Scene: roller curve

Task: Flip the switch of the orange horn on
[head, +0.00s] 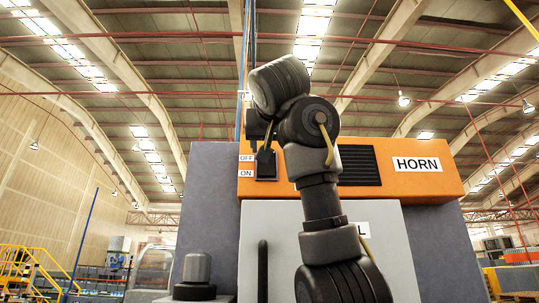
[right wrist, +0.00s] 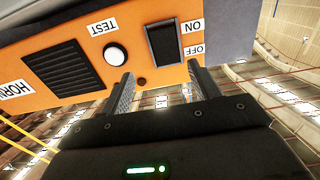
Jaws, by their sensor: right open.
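The orange horn box (head: 400,172) spans the top of the grey machine in the head view. Its black rocker switch (head: 266,168) sits at its left end beside an OFF label (head: 246,158) above an ON label (head: 246,173). In the right wrist view, which is upside down, the switch (right wrist: 165,45) shows whole; I cannot tell which way it is tipped. My right gripper (right wrist: 160,72) is open and empty, its fingers apart, just on the OFF side of the switch. In the head view its wrist partly covers the box. My left gripper is not in view.
A round white TEST button (right wrist: 116,54) and a black vent (right wrist: 65,66) are beside the switch. A light grey door panel (head: 395,260) with a dark vertical handle (head: 262,270) lies below the horn box. Open hall space lies left of the machine.

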